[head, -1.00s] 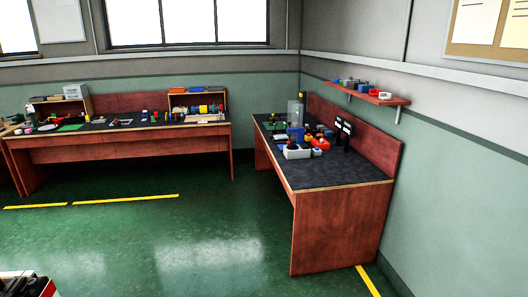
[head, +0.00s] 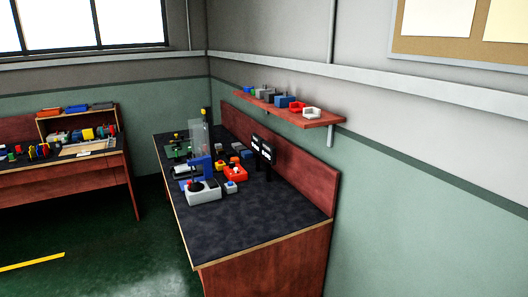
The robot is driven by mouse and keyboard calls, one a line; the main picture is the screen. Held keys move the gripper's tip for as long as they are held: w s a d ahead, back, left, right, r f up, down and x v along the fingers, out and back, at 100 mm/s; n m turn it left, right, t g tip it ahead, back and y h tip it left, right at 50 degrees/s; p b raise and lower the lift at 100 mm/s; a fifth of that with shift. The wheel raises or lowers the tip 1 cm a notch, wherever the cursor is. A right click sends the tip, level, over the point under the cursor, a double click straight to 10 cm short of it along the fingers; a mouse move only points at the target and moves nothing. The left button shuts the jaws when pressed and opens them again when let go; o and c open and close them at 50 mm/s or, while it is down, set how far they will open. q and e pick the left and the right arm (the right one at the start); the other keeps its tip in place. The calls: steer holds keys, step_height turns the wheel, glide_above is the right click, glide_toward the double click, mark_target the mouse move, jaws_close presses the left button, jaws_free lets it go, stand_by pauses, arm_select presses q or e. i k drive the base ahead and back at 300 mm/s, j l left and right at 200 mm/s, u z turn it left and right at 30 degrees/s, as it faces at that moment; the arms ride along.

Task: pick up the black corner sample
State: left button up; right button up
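No gripper of mine shows in the head view. I cannot pick out the black corner sample for certain at this distance. Several small coloured pieces stand in a row on the wooden wall shelf (head: 315,117), among them a dark grey piece (head: 267,97), a blue piece (head: 285,102), a red piece (head: 297,107) and a white ring-like piece (head: 312,112). On the dark-topped workbench (head: 240,228) below, two black upright items (head: 262,155) stand near the back board.
A second bench (head: 70,170) stands at the left. Green floor (head: 90,240) between them is clear.

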mark_target(229, 155)
steer(key=i+u, duration=0.1)
steer(key=i, duration=0.4)
steer(key=i+l+u, duration=0.15)
steer(key=i, duration=0.35)
steer(key=i+l+u, duration=0.1)
steer(key=i, duration=0.4)
steer(key=i+l+u, duration=0.1)
steer(key=i, duration=0.4)
steer(key=u, duration=0.95)
steer(key=j+u, duration=0.1)
steer(key=j, duration=0.25)
steer(key=i+j+u, duration=0.1)
steer(key=j, duration=0.25)
steer(key=i+j+u, duration=0.1)
steer(key=j, duration=0.25)
steer(key=i+j+u, duration=0.1)
steer(key=j, duration=0.25)
steer(key=i+j+z, duration=0.15)
steer(key=i, duration=0.3)
steer(key=i+j+z, duration=0.15)
steer(key=i, duration=0.3)
steer(key=i+j+z, duration=0.15)
steer(key=i, duration=0.3)
steer(key=i+j+z, duration=0.15)
steer(key=i+j, duration=0.25)
steer(key=i+z, duration=0.85)
steer(key=i+j+z, duration=0.25)
steer(key=z, duration=0.15)
steer(key=i+j+z, duration=0.4)
steer(key=k+l, duration=0.1)
